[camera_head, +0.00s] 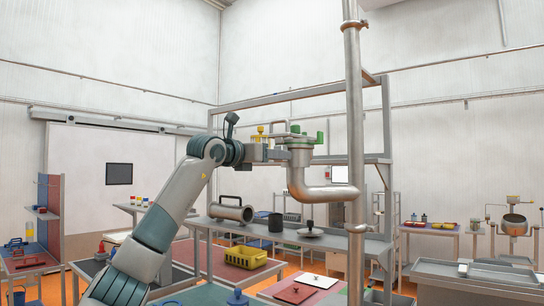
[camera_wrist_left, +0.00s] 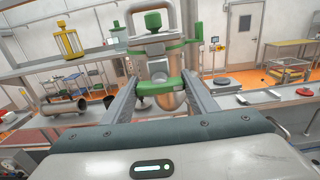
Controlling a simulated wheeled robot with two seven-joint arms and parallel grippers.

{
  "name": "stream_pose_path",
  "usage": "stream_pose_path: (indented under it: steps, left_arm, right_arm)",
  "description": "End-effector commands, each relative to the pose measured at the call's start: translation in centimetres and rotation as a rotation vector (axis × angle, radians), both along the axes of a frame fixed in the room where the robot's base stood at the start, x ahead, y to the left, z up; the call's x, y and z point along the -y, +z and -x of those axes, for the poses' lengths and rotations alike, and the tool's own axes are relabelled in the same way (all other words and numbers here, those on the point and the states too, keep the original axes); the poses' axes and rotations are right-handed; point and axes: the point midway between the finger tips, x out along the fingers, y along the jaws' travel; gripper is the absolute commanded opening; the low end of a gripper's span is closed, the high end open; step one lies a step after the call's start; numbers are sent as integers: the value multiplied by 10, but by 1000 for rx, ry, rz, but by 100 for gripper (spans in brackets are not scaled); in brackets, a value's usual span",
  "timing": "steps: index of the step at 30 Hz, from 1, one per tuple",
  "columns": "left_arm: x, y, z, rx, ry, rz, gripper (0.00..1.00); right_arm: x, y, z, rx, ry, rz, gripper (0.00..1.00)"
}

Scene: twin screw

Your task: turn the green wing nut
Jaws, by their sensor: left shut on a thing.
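The metal pipe fitting (camera_head: 301,160) stands at the middle of the head view, joined to an elbow and a tall vertical pipe. My left gripper (camera_head: 284,154) reaches it from the left. A green upright handle (camera_wrist_left: 198,32) stands to the right. My right gripper is not in view.
A yellow-framed part (camera_wrist_left: 69,41) is left of the fitting. A grey shelf (camera_head: 330,242) below carries a metal cylinder (camera_head: 232,212), a dark cup (camera_head: 275,222) and a lid (camera_head: 310,231). The vertical pipe (camera_head: 355,120) stands close on the right. A yellow crate (camera_head: 246,257) sits lower down.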

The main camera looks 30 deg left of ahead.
Motion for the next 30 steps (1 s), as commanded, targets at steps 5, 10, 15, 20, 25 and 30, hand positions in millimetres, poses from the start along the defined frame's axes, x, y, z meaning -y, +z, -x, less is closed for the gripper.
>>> stream_pose_path:
  steps: [5, 10, 15, 20, 25, 30]
  left_arm:
    - [0, 2, 1, 6, 0, -15, 31]
    - [0, 2, 1, 6, 0, -15, 31]
    - [0, 3, 1, 7, 0, -14, 70]
    - [0, 2, 1, 5, 0, -14, 72]
    - [0, 1, 1, 3, 0, -13, 72]
    - [-1, 0, 7, 4, 1, -13, 72]
  right_arm:
    - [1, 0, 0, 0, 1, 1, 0]
    - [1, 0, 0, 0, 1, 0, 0]
    - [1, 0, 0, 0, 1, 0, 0]
    - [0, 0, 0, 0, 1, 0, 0]
    - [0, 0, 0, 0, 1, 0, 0]
    - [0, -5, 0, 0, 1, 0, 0]
